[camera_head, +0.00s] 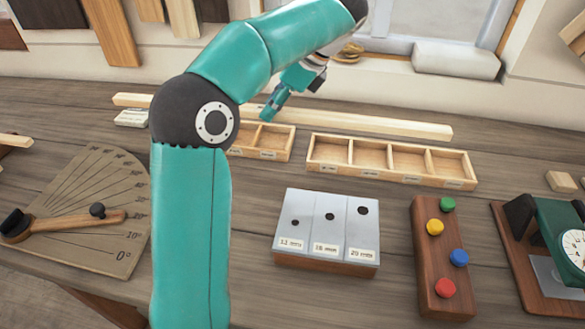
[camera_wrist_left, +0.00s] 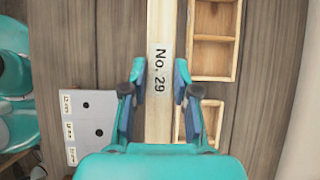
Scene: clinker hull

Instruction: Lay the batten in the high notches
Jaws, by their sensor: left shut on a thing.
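The batten (camera_head: 355,121) is a long pale wooden strip running across the back of the bench, behind the compartment trays. In the left wrist view the batten (camera_wrist_left: 160,22) runs up the picture and bears the label "No. 29". I cannot tell whether the batten touches the bench. No notches can be made out. My right gripper is not in view.
Two wooden compartment trays (camera_head: 391,176) (camera_head: 262,154) lie in front of the batten. Nearer are a drilled gauge block (camera_head: 311,224), a board with coloured knobs (camera_head: 428,250) and an angle board (camera_head: 97,190). A pale roll (camera_head: 455,60) lies at the back.

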